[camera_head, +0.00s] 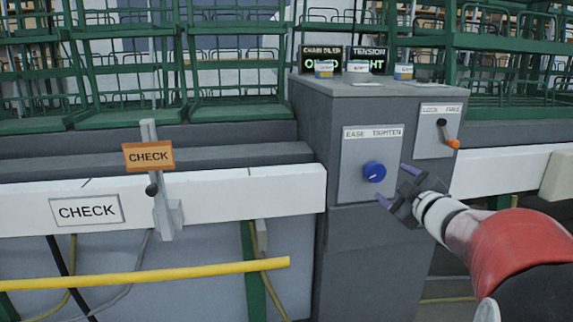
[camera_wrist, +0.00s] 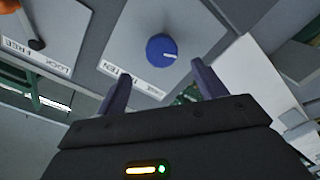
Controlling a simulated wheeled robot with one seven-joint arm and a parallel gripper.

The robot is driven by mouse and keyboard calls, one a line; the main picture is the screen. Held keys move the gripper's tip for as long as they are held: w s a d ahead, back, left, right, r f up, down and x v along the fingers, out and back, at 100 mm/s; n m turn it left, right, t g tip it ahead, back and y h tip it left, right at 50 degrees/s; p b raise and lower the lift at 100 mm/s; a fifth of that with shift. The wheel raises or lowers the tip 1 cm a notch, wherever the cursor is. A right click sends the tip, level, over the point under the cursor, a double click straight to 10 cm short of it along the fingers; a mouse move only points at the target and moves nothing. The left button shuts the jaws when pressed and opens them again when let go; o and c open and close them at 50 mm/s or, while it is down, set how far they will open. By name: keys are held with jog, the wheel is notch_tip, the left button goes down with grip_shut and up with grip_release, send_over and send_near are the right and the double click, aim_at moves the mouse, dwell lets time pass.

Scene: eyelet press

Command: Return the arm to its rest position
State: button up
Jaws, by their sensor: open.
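My gripper (camera_head: 396,185) is open and empty, just right of and in front of the blue knob (camera_head: 374,172) on the EASE/TIGHTEN plate (camera_head: 356,190). In the wrist view the knob (camera_wrist: 161,50) lies beyond and between the two fingertips (camera_wrist: 158,80), with a visible gap. My red and white arm reaches in from the lower right of the head view.
A grey cabinet (camera_head: 327,240) carries the plates and an orange-tipped lever (camera_head: 449,135). Two displays (camera_head: 344,60) stand on top. An orange CHECK flag (camera_head: 148,156) and a yellow bar (camera_head: 150,275) are at left. Green wire racks (camera_head: 230,80) stand behind.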

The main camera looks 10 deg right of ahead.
jog(key=s+a+r+m+g+h+p, duration=0.25)
jog(key=s+a+m+h, duration=0.2)
jog(key=s+m, duration=0.25)
jog(key=s+a+f+m+g+y+p, duration=0.1)
jog(key=s+a+f+g+p, duration=0.1)
jog(key=s+a+f+g, duration=0.2)
jog(key=s+a+f+m+g+y+p, duration=0.1)
jog(key=s+a+f+g, duration=0.4)
jog(key=s+a, duration=0.5)
jog(key=s+f+m+y, duration=0.1)
jog(key=s, duration=0.5)
jog(key=shift+s+a+f+m+p, duration=0.2)
jog(key=shift+s+m+p, duration=0.1)
jog(key=shift+p, duration=0.1)
jog(key=shift+w+d+r, duration=0.1)
jog(key=m+t+b, duration=0.1)
jog(key=t+b, duration=0.3)
jog(key=t, duration=0.8)
send_near(377, 173)
jog(key=w, duration=0.8)
jog(key=shift+w+d, duration=0.1)
jog(key=shift+w, duration=0.2)
